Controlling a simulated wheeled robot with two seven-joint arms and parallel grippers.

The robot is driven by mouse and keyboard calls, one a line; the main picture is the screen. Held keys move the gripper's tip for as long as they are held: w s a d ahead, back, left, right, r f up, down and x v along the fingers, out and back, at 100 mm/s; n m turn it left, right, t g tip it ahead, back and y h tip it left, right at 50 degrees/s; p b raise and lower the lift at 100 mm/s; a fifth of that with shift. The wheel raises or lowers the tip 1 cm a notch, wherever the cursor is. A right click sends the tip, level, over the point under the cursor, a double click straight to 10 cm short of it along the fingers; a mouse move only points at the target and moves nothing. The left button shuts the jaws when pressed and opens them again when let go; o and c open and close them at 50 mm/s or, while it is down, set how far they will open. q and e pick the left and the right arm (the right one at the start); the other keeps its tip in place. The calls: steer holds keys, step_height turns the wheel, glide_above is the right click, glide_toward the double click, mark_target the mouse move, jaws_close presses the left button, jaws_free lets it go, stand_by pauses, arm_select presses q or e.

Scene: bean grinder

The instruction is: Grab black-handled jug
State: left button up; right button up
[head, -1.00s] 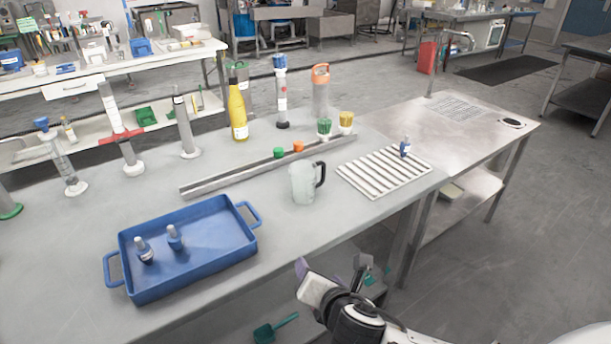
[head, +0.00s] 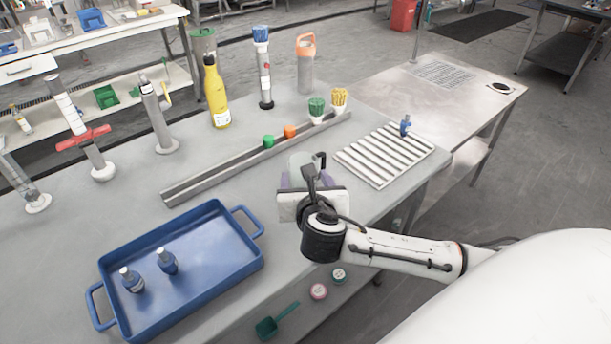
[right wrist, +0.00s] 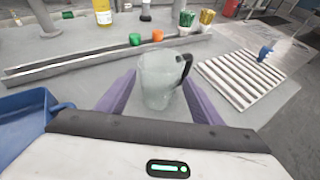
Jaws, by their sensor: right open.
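The clear jug with a black handle (right wrist: 158,82) stands upright on the grey table, its handle towards the right. In the head view the jug (head: 303,160) is mostly hidden behind my right gripper. My right gripper (head: 308,183) is over the table at the near side of the jug. In the right wrist view the purple fingers of the right gripper (right wrist: 155,100) are open, one on each side of the jug. Whether they touch it cannot be told. My left gripper is not in view.
A blue tray (head: 215,215) with two small bottles stands to the left. A white ridged rack (head: 375,168) lies right of the jug. A metal rail (head: 215,175) with green and orange caps runs behind. A yellow bottle (head: 215,98) stands farther back.

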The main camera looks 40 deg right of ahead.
steer(key=x, duration=0.5)
steer(key=c, duration=0.7)
